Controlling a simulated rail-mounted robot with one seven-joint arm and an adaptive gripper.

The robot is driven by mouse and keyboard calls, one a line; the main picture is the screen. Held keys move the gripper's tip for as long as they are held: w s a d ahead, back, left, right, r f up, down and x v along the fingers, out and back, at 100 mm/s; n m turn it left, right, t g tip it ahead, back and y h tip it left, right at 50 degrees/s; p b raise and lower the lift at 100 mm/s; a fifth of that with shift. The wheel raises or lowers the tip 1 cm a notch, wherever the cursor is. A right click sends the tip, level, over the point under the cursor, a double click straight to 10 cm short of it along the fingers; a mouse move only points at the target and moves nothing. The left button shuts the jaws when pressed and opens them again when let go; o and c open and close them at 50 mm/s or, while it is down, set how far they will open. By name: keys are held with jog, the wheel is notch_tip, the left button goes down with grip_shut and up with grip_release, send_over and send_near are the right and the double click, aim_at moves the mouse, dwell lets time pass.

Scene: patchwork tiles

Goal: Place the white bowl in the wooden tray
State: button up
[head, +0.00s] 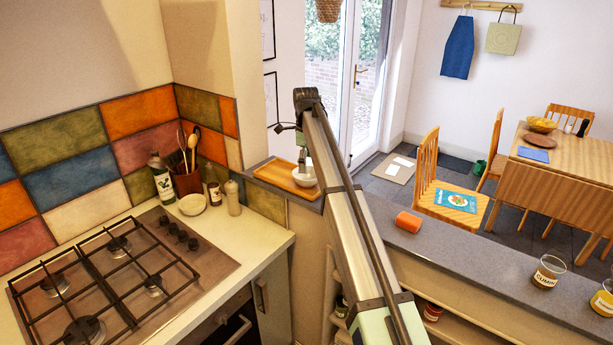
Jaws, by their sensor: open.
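The white bowl (305,180) is at the right end of the wooden tray (270,180), on the grey ledge beside the tiled wall. It looks upright and overlaps the tray in the picture; I cannot tell whether its base rests on the tray floor. My gripper (303,170) points down right at the bowl, at its near-left rim, and is open. The fingertips are small and partly merge with the bowl, so contact is unclear. My arm crosses the view just right of the bowl and hides what lies behind it.
An orange cup (408,221) lies on the grey ledge (450,250), with glass jars (548,271) farther right. On the lower counter stand a cream dish (192,204), a dark bottle (161,180), a utensil pot (187,182) and a gas hob (110,275).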

notch_tip(320, 180, up, 7)
jog(key=b, duration=0.1)
jog(key=shift+b, duration=0.4)
